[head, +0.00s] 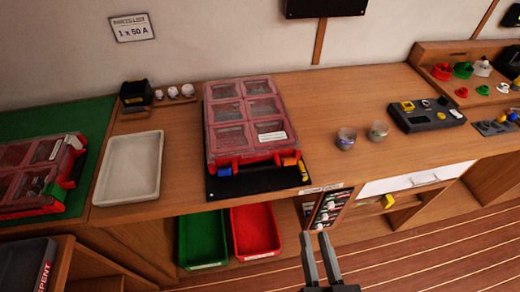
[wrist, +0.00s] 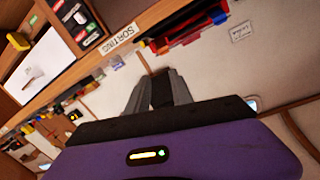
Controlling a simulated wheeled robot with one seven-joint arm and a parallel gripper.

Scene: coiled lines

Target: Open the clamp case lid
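A red case (head: 235,158) with a clear compartmented lid (head: 243,108) sits on the wooden counter, on a dark mat (head: 258,182). Its lid is down, with a handle and blue and yellow parts along the front edge. A similar red case (head: 40,180) lies on the green mat at the far left, lid also down. I cannot tell from any label which is the clamp case. My gripper (head: 319,248) is low, in front of the counter and right of the middle case, touching nothing. Its fingers show apart and empty in the wrist view (wrist: 160,88).
A white tray (head: 130,168) stands left of the middle case. Two small round containers (head: 346,138) and a grey device (head: 428,115) stand to its right. Green (head: 203,240) and red bins (head: 256,230) sit below the counter edge. Counter between case and containers is clear.

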